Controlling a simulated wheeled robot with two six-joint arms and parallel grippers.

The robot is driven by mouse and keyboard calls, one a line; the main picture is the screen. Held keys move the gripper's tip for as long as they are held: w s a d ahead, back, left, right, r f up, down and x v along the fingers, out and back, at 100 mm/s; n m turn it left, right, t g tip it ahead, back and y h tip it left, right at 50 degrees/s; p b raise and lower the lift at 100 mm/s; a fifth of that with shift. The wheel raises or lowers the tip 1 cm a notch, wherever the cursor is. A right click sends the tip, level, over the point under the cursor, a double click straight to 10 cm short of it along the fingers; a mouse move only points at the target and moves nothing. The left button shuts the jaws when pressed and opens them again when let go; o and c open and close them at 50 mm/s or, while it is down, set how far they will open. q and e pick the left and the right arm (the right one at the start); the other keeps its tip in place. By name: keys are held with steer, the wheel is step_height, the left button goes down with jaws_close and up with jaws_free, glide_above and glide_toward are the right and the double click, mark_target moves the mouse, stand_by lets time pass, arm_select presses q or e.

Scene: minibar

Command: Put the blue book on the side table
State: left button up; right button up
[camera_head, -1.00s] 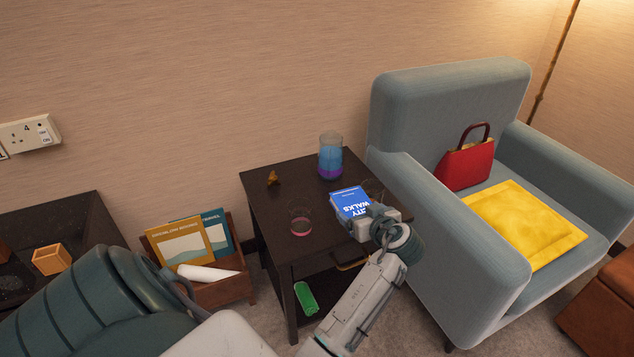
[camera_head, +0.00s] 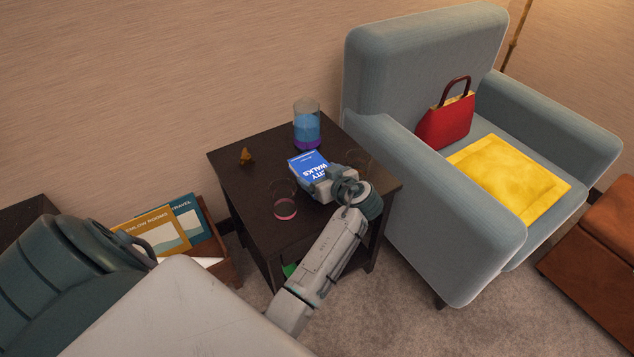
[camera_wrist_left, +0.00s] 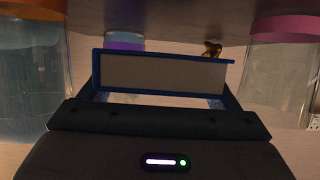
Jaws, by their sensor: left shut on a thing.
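The blue book (camera_head: 306,164) with white lettering is over the dark side table (camera_head: 236,183). My left gripper (camera_head: 316,183) is shut on the near end of the book, with its arm reaching in from below. In the left wrist view the book (camera_wrist_left: 160,73) shows its pale page edge and blue covers between the fingers (camera_wrist_left: 160,99). That view looks upside down, with the tabletop towards the top. I cannot tell whether the book touches the tabletop. My right gripper is not in view.
A blue and purple glass (camera_head: 306,125) stands behind the book. A pink-based glass (camera_head: 285,205) is to its left, an orange-based glass (camera_head: 357,160) to its right. A small golden figure (camera_head: 246,156) is at the left. The grey-blue armchair (camera_head: 440,215) is close on the right.

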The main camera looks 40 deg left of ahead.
arm_select(q)
steer(key=shift+f, duration=2)
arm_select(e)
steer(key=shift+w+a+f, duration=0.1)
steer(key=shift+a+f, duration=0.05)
arm_select(q)
steer(key=o, duration=1)
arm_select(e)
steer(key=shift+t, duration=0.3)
